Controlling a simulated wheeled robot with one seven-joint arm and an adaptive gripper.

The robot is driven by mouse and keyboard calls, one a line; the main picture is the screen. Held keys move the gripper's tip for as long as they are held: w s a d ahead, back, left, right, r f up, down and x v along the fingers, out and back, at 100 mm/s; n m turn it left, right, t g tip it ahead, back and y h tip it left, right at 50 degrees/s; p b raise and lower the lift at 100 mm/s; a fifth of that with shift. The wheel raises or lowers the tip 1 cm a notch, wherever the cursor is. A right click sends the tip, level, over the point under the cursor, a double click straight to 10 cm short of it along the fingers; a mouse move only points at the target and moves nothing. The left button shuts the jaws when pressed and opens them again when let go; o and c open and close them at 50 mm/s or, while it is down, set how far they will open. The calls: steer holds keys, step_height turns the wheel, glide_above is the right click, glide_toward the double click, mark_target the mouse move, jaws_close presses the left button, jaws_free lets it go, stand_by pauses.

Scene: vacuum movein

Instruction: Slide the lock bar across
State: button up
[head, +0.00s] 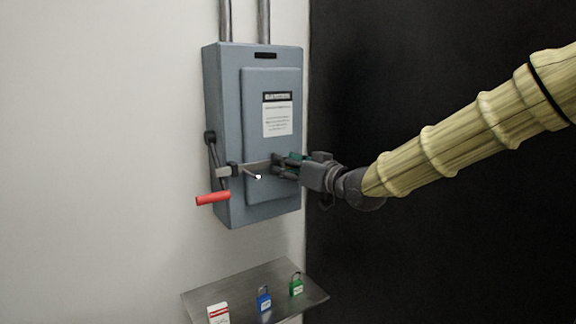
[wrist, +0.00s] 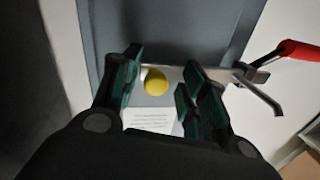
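The lock bar (head: 254,168) is a flat metal strip lying level across the front of the grey box, with a thin bent rod near its left end. In the wrist view the bar (wrist: 228,75) runs behind my right finger. A round yellow knob (wrist: 155,82) shows between my fingers; it is hidden in the head view. My gripper (head: 284,168) is at the bar's right end, facing the box. In the wrist view my gripper (wrist: 162,88) is open, with a finger on each side of the knob and a visible gap on the right side.
The grey box (head: 225,120) hangs on the white wall with a red-handled lever (head: 213,198) at its left. Below, a metal shelf (head: 240,285) holds a blue padlock (head: 263,299), a green padlock (head: 296,286) and a white-red tag (head: 218,314). A dark panel is at right.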

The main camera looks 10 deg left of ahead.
steer(key=v, duration=1.2)
stand_by(0.5)
